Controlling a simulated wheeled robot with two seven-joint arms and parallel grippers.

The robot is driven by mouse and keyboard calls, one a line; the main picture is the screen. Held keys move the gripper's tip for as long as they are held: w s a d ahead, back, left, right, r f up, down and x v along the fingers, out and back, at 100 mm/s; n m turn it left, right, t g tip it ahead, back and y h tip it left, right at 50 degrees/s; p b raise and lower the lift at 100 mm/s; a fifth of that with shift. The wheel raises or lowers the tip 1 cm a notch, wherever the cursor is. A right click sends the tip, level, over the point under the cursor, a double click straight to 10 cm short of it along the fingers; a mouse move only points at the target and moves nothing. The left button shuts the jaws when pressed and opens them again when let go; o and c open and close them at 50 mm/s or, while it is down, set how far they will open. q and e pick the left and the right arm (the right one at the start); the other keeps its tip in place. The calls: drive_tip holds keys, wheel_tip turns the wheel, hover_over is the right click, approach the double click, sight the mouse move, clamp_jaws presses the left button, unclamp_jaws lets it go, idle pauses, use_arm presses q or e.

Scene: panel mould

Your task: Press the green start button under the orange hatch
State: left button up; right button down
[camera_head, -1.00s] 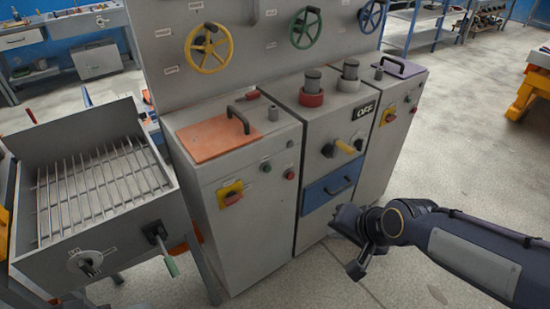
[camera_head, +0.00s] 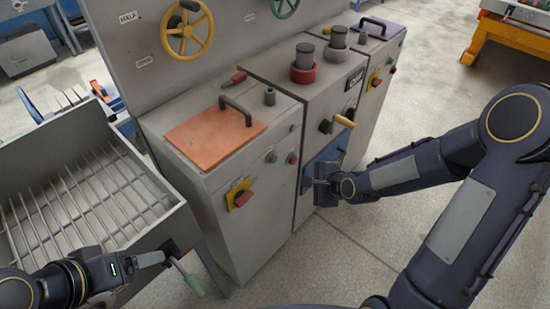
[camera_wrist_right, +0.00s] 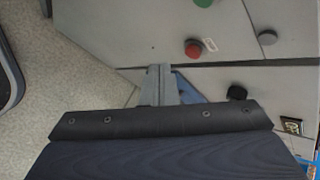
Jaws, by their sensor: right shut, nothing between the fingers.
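The orange hatch (camera_head: 215,135) lies flat and closed on top of the left grey cabinet (camera_head: 222,205), with a black arched handle (camera_head: 236,108). Whatever is beneath it is hidden. My right gripper (camera_head: 322,190) is shut and empty, in front of the blue drawer, apart from the hatch. My left gripper (camera_head: 152,259) is by the grill box's green-tipped lever; its jaws are unclear.
A yellow switch plate with a red knob (camera_head: 241,196) is on the cabinet front. The grill box (camera_head: 180,222) stands at left. Floor (camera_head: 350,262) is clear right of the cabinets.

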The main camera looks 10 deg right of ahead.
sight(273, 159)
drive_tip(key=w+a, duration=0.5)
drive_tip(key=w, duration=0.2)
drive_tip(key=shift+a, duration=0.25)
idle(2.1)
drive_tip(key=shift+w+a, duration=0.3)
drive_tip(key=shift+w+a, duration=0.25)
drive_tip(key=shift+w, duration=0.1)
idle(0.8)
idle(0.3)
drive_tip(key=shift+s+d+b, duration=0.5)
drive_tip(key=shift+s+b, duration=0.1)
drive_tip(key=shift+s, duration=0.1)
